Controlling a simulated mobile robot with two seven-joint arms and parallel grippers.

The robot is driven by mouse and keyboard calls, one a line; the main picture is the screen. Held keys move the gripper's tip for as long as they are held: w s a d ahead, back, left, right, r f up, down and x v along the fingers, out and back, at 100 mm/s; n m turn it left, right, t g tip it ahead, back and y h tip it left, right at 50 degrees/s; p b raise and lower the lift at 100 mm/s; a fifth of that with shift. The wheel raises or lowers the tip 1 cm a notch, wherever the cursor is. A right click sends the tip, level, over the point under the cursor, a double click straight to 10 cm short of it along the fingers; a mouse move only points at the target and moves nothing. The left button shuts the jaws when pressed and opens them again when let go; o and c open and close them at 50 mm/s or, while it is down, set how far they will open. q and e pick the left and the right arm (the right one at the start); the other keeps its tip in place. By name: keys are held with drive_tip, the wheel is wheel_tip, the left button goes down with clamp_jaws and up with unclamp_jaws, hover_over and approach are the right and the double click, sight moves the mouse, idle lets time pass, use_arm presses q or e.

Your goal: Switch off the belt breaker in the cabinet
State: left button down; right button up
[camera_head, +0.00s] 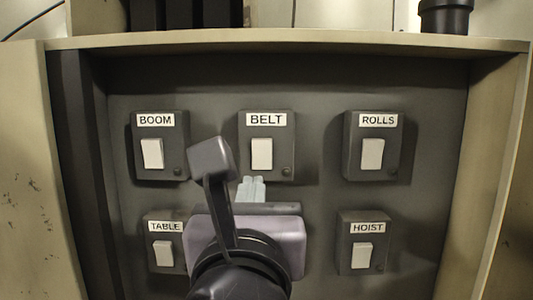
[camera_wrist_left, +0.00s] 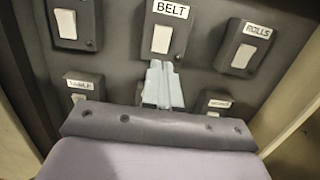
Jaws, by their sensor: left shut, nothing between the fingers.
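The belt breaker (camera_head: 266,147) is a dark box with a white rocker switch and a BELT label, in the middle of the upper row inside the cabinet (camera_head: 290,76). It also shows at the top of the left wrist view (camera_wrist_left: 162,35). My left gripper (camera_head: 252,184) is shut and empty, its pale fingertips just below the belt breaker's rocker in the picture. In the left wrist view the fingertips (camera_wrist_left: 160,68) point at the lower edge of that box. I cannot tell whether they touch it. My right gripper is not in view.
The BOOM breaker (camera_head: 157,132) is to the left and the ROLLS breaker (camera_head: 371,133) to the right. The TABLE breaker (camera_head: 160,227) and the HOIST breaker (camera_head: 361,229) are in the lower row. Cabinet side walls (camera_head: 492,170) bound the space.

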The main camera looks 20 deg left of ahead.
use_arm(q)
drive_tip(key=p, duration=0.2)
approach(258, 147)
drive_tip(key=x, duration=0.7)
idle(0.3)
